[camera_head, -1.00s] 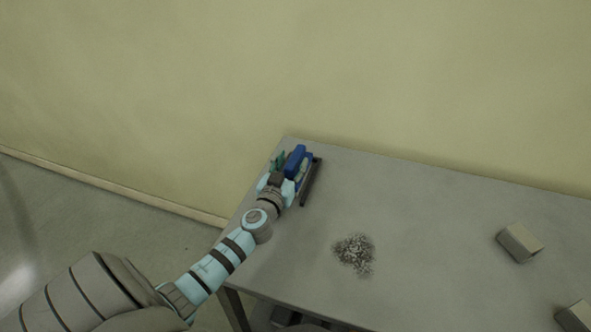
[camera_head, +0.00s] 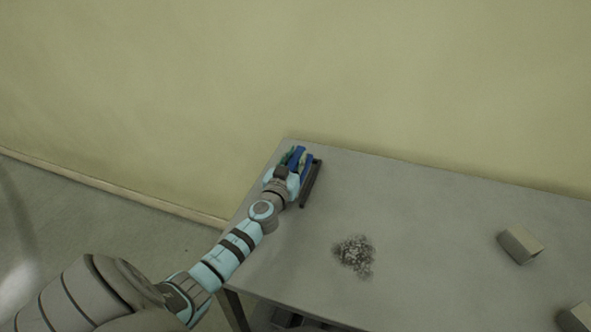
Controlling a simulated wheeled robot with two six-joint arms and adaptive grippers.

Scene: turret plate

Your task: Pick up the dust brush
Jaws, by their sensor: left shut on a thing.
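The dust brush (camera_head: 312,183) shows as a long dark strip at the far left corner of the table, just right of my left gripper. My left gripper (camera_head: 299,159) has blue and green fingers and is shut on the brush. The hand and fingers hide much of the brush, so its handle is hard to make out. I cannot tell whether the brush is clear of the tabletop. My right gripper is not in view.
The grey table (camera_head: 420,215) stands by a pale yellow wall. A pile of grey debris (camera_head: 353,256) lies near its middle left. A grey block (camera_head: 520,244) sits at the right, and another (camera_head: 575,317) is cut off at the lower right. The table's middle is clear.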

